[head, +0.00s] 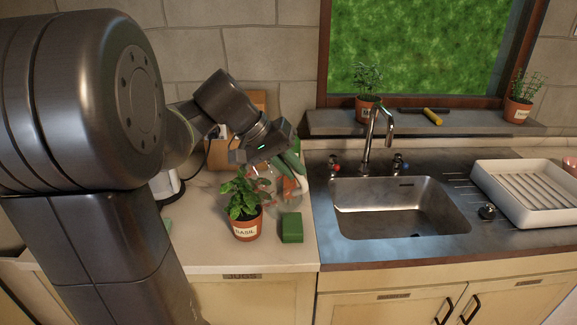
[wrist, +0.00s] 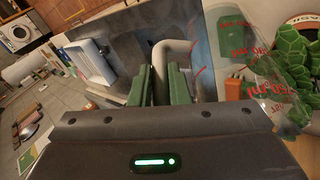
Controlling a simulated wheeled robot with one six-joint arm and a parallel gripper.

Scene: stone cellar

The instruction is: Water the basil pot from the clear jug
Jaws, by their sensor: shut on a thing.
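The basil pot (head: 246,228) is terracotta with a white BASIL label and a leafy plant. It stands upright on the white counter left of the sink. My gripper (head: 277,160) is above and just behind the plant, to its right. In the wrist view its green fingers (wrist: 160,88) are closed around the pale handle (wrist: 174,47) of the clear jug (wrist: 258,78), which has red markings. The basil leaves (wrist: 294,70) show beside the jug there. In the head view the jug is faint, behind and right of the plant. Its water level and exact tilt cannot be told.
A green block (head: 292,228) sits just right of the basil pot. The sink (head: 400,208) with its tap (head: 374,140) is further right, then a white drying rack (head: 530,192). Two potted plants stand on the window ledge (head: 420,122). A white kettle-like object (head: 167,185) is at left.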

